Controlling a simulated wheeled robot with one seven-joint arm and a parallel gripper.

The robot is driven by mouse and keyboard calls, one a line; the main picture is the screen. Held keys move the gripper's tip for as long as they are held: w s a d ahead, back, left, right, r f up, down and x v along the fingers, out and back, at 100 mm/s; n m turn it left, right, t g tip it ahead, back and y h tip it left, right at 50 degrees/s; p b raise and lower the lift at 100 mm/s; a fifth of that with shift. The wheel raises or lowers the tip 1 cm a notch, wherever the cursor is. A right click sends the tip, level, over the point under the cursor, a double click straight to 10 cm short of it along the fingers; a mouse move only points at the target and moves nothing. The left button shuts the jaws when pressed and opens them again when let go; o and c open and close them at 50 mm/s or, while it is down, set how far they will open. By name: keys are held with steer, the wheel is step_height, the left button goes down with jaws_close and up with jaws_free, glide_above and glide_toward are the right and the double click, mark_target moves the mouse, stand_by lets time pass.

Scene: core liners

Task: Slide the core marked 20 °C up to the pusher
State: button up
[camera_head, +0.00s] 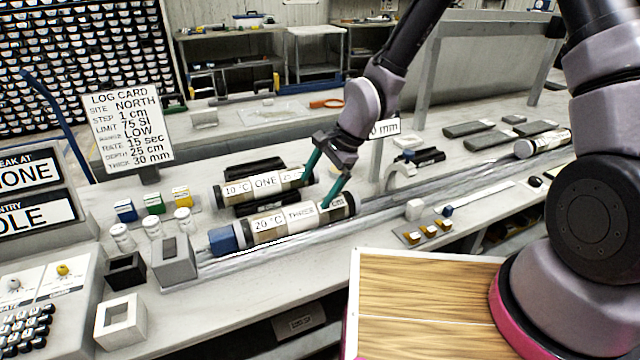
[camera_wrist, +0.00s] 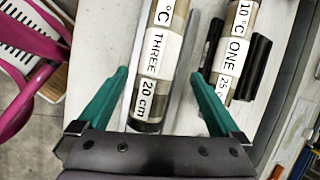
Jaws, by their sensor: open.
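The core marked 20 °C, THREE, 20 cm (camera_head: 268,224) lies along the metal rail with dark bands near its ends. It also fills the middle of the wrist view (camera_wrist: 156,52). A blue block (camera_head: 223,240), perhaps the pusher, sits at its left end; I cannot tell whether they touch. A grey block (camera_head: 174,262) stands farther left on the rail. My gripper (camera_head: 314,193) is open over the core's right part. In the wrist view its teal fingers (camera_wrist: 158,74) stand on either side of the core, with gaps showing.
The core marked 10 °C, ONE (camera_head: 262,184) lies parallel behind, close to the far finger, in a black cradle (camera_head: 254,166). The rail (camera_head: 440,176) runs right, past a white arch (camera_head: 402,178), to another core (camera_head: 542,143). Small sample blocks (camera_head: 412,237) sit in front of the rail.

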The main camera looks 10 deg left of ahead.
mark_target(304, 209)
steer(key=shift+w+m, duration=0.1)
steer(key=shift+m, duration=0.8)
steer(key=shift+f, duration=0.15)
steer(key=x, duration=1)
steer(key=shift+a+f, duration=0.1)
steer(key=shift+f, duration=0.15)
jaws_close()
